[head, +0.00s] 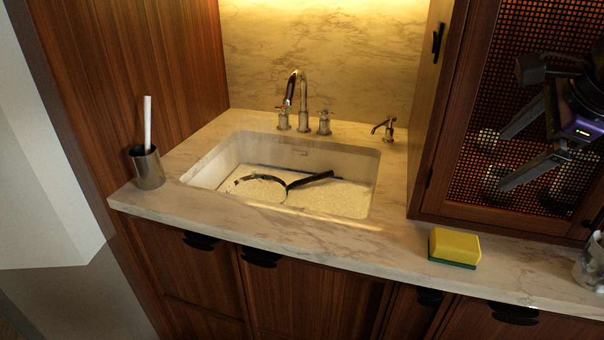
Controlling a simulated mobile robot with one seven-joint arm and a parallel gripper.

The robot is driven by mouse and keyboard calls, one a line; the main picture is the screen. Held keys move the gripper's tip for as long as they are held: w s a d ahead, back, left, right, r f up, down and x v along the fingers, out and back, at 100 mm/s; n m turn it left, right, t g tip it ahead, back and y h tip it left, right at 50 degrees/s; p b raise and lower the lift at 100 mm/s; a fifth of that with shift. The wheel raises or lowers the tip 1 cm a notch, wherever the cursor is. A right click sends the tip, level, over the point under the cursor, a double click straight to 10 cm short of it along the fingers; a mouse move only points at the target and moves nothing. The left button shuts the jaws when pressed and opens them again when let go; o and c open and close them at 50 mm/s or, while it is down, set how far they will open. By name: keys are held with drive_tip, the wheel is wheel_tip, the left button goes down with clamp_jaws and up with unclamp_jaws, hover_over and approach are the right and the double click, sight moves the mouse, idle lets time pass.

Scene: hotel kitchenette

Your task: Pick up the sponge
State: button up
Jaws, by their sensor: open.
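The sponge (454,247) is a yellow block with a green underside. It lies flat on the marble counter (320,232), near the front edge and to the right of the sink. My gripper (500,162) is at the upper right of the head view, in front of the mesh-door cabinet. Its two fingers point left and are spread apart, with nothing between them. It appears above the sponge and apart from it.
The sink (371,190) holds a dark-handled pan-like item (312,180). A faucet (296,105) stands behind it. A metal cup with a white brush (147,167) stands at left. A glass (590,262) is at the right edge. The mesh-door cabinet (425,190) stands behind the sponge.

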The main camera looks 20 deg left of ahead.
sight(460, 240)
drive_tip(key=f+g, duration=0.2)
drive_tip(key=f, duration=0.5)
drive_tip(key=w+f+g+h, duration=0.1)
drive_tip(key=f, duration=0.6)
drive_tip(key=w+f+g+h, duration=0.1)
drive_tip(key=f+g, duration=0.1)
drive_tip(key=f, duration=0.5)
drive_tip(key=shift+a+f+g, duration=0.1)
drive_tip(key=shift+a+g, duration=0.2)
drive_tip(key=shift+a, duration=0.1)
drive_tip(key=shift+w+a+f+h, duration=0.15)
drive_tip(key=shift+w+a+f, duration=0.2)
drive_tip(key=shift+w, duration=0.2)
drive_tip(key=shift+w+a+f+h, duration=0.15)
drive_tip(key=shift+w+a+f, duration=0.2)
drive_tip(key=shift+w, duration=0.2)
drive_tip(key=shift+c, duration=0.9)
drive_tip(key=shift+s+d+r, duration=0.4)
drive_tip(key=shift+s, duration=0.05)
drive_tip(key=shift+c, duration=1.1)
drive_tip(key=c, duration=0.8)
wheel_tip(460, 240, up, 10)
drive_tip(key=shift+w+r+p, duration=0.1)
drive_tip(key=shift+p, duration=1.15)
drive_tip(key=shift+c, duration=0.2)
